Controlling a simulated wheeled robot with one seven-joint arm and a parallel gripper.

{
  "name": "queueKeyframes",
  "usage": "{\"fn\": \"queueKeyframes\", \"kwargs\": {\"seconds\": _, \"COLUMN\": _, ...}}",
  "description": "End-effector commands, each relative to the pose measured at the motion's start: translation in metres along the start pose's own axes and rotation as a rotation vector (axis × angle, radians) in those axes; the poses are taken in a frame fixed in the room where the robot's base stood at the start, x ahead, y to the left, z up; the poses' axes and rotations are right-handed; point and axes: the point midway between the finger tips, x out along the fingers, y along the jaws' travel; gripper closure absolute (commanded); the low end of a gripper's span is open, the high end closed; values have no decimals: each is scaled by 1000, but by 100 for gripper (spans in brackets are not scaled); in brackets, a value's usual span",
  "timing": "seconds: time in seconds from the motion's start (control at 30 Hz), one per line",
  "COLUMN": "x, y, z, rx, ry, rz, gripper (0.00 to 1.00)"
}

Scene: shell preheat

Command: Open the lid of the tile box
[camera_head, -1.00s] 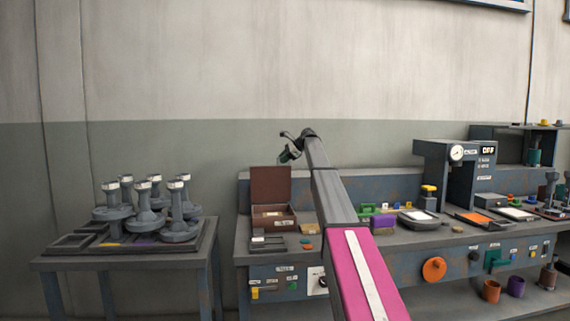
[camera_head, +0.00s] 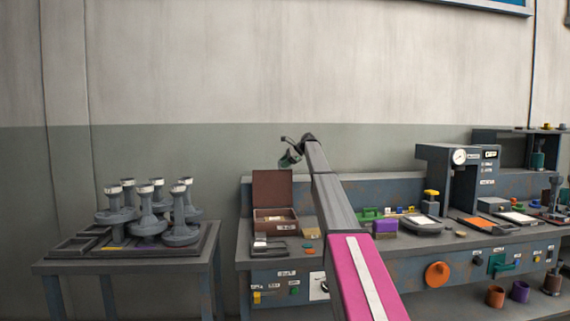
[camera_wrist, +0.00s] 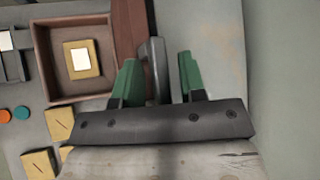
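The tile box (camera_head: 276,227) is a brown box on the left part of the workbench. Its lid (camera_head: 272,189) stands up, open, at the back of the box. In the wrist view the open box (camera_wrist: 42,70) shows a yellow-framed pale tile (camera_wrist: 81,59) inside, and the lid (camera_wrist: 129,30) is seen nearly edge-on. My gripper (camera_head: 290,154) is above and slightly right of the lid. In the wrist view my gripper's green fingers (camera_wrist: 158,82) are apart. A grey bar (camera_wrist: 152,62) shows between them; whether they touch it is unclear.
A grey tray (camera_head: 268,247) sits in front of the box, with small coloured discs and yellow tiles (camera_head: 311,233) nearby. A purple block (camera_head: 384,226) and a press (camera_head: 450,180) stand further right. A side table (camera_head: 50,267) with several grey flanged parts is at left.

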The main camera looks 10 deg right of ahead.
Motion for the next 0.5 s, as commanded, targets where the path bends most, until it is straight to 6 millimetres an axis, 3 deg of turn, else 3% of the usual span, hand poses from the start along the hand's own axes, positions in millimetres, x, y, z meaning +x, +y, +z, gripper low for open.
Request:
{"fn": "queueKeyframes", "kwargs": {"seconds": 0.3, "x": 0, "y": 2, "z": 1, "rx": 0, "ry": -3, "rz": 4, "gripper": 60}}
{"fn": "queueKeyframes", "kwargs": {"seconds": 0.5, "x": -14, "y": 1, "z": 1, "rx": -1, "ry": -3, "rz": 1, "gripper": 60}}
